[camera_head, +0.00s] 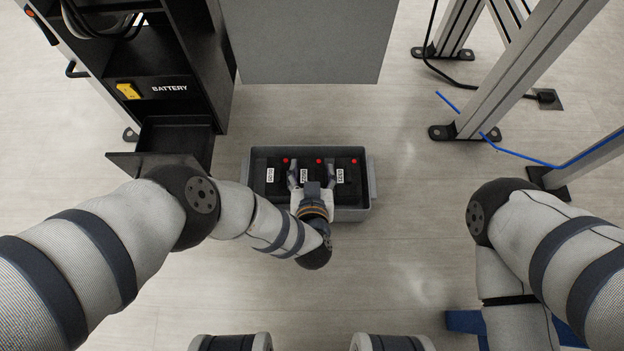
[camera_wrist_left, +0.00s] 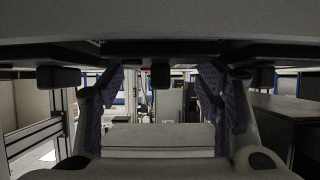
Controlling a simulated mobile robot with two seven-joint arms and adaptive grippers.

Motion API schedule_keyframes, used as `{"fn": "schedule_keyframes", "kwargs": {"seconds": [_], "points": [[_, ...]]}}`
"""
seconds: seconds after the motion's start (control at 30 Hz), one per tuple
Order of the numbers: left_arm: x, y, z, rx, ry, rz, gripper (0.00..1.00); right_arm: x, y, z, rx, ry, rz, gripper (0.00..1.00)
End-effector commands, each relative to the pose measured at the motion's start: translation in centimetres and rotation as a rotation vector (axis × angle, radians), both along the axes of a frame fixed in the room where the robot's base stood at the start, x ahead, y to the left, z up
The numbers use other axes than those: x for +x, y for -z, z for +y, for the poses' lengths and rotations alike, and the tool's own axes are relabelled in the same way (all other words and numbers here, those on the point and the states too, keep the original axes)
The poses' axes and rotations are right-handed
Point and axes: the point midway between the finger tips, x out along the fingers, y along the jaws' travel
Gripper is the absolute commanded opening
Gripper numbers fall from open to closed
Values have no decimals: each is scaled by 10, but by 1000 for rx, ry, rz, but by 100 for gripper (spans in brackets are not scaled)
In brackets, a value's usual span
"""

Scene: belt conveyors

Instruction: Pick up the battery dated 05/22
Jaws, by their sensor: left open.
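Three black batteries with red caps and white labels sit side by side in a grey bin (camera_head: 371,185) on the floor: a left battery (camera_head: 260,171), a middle battery (camera_head: 317,170) and a right battery (camera_head: 350,172). The dates on the labels are too small to read. My left gripper (camera_head: 312,177) is open over the middle battery, its fingers on either side of it; I cannot tell whether they touch. Its fingers also show in the left wrist view (camera_wrist_left: 158,100). My right gripper is out of view; only the right arm shows.
A black cabinet marked BATTERY (camera_head: 166,88), with an open drawer (camera_head: 176,134), stands at the upper left. A grey panel (camera_head: 305,40) is above the bin. Metal posts (camera_head: 520,65) and blue cables stand at the right. The floor around the bin is clear.

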Motion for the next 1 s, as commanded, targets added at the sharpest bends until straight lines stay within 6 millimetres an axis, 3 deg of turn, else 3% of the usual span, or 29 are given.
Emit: {"fn": "schedule_keyframes", "kwargs": {"seconds": [0.07, 0.3, 0.33, 0.63, 1.0], "points": [[0, 0, 1, 1, -2, 0, 60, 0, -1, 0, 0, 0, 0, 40], [-1, 0, 1, 1, -2, 0, 4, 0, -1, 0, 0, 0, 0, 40], [-1, 0, 1, 1, -2, 1, 0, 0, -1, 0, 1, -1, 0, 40], [0, -7, 0, 0, 0, -4, 0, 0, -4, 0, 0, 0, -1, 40], [2, -89, 0, 0, -1, -12, 0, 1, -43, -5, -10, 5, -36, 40]]}}
